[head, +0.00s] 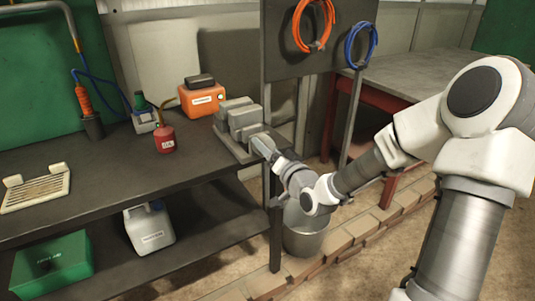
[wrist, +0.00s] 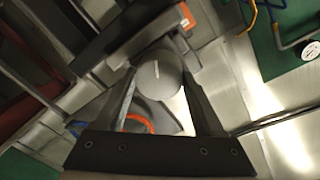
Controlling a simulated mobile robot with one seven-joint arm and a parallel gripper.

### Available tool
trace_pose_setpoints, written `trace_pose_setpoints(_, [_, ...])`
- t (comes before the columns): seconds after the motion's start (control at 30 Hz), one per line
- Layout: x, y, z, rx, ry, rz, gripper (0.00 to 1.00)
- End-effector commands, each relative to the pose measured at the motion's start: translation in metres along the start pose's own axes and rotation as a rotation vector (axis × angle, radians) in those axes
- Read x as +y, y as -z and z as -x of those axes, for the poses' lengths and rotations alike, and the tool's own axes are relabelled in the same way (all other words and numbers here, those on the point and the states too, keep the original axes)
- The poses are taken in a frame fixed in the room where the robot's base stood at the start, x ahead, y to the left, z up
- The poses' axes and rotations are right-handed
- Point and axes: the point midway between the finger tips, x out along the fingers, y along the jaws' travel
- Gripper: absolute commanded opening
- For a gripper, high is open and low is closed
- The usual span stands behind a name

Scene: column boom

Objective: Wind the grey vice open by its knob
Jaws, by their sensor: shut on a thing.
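The grey vice (head: 243,118) stands at the right end of the dark workbench, its blocky jaws upright on a flat base. Whether its jaws are apart is too small to tell. In the wrist view its round grey knob (wrist: 160,76) faces me, with a short pale mark on its face. My gripper (head: 264,146) reaches the front of the vice from the right. In the wrist view my gripper (wrist: 160,70) has one finger on each side of the knob and is shut on it. In the head view the knob is hidden by my gripper.
An orange case (head: 202,98) and a red oil can (head: 165,139) stand on the bench left of the vice. A metal bucket (head: 306,238) is on the floor below my arm. A panel with orange (head: 313,25) and blue (head: 360,45) coils rises behind.

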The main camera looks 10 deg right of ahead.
Motion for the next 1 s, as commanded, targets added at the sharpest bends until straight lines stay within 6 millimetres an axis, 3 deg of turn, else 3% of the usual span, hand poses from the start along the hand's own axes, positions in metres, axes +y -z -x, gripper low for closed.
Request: trace_pose_setpoints(1.0, [0.0014,-0.0061,-0.0003,0.059,0.014,0.964,0.15])
